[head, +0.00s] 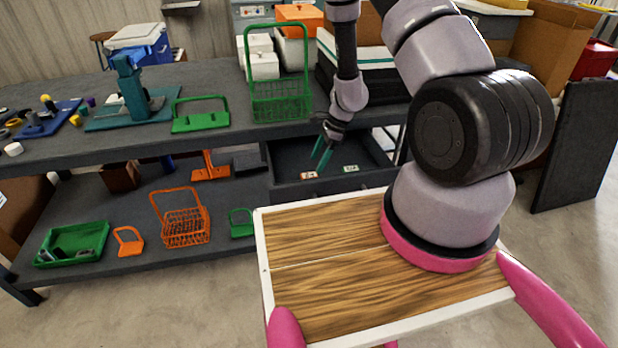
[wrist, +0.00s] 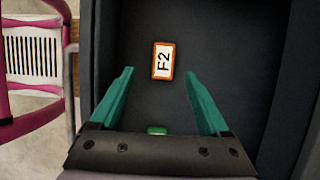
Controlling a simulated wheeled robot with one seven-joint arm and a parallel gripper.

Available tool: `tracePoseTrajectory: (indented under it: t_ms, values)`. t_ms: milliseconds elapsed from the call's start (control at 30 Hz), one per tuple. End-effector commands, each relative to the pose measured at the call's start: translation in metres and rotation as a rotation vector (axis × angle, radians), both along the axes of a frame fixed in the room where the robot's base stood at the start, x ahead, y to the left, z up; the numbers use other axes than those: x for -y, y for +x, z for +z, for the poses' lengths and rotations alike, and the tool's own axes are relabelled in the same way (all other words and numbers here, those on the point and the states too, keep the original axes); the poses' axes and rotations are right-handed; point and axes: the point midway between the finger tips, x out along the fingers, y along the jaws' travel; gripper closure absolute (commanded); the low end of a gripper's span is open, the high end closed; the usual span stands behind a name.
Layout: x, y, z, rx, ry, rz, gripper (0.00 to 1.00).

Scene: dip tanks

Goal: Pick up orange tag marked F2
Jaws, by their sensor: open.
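The orange tag marked F2 (wrist: 163,61) lies flat on the dark floor of an open drawer. It has an orange border and a white face, and its mark reads sideways in the wrist view. In the head view the orange tag (head: 309,175) is near the drawer's front left. My gripper (wrist: 159,72) has green fingers, open and empty, spread to either side of the tag's near end. In the head view my gripper (head: 321,157) is above the drawer, just over the tag. The gap in height between the fingertips and the tag is hard to judge.
A green-edged tag (head: 350,168) lies in the same drawer (head: 318,186), to the right; its edge shows between my fingers in the wrist view (wrist: 157,130). A green basket (head: 279,99) stands on the bench above.

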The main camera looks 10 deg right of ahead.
Motion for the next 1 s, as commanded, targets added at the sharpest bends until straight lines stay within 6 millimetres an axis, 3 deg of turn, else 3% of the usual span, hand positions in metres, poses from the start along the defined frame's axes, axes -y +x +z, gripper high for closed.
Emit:
tracePoseTrajectory:
  t_ms: [400, 700, 767, 900, 933, 1000]
  values:
    - [-0.017, 0.005, -0.046, -0.001, 0.0, 0.0, 0.2]
    - [-0.019, 0.006, -0.051, 0.0, 0.0, 0.001, 0.2]
    - [-0.019, 0.006, -0.051, 0.0, 0.0, 0.0, 0.39]
    - [-0.019, 0.006, -0.051, 0.001, 0.0, 0.0, 0.93]
    - [-0.019, 0.006, -0.051, 0.001, 0.0, 0.0, 1.0]
    - [-0.019, 0.006, -0.051, 0.001, 0.0, 0.0, 1.0]
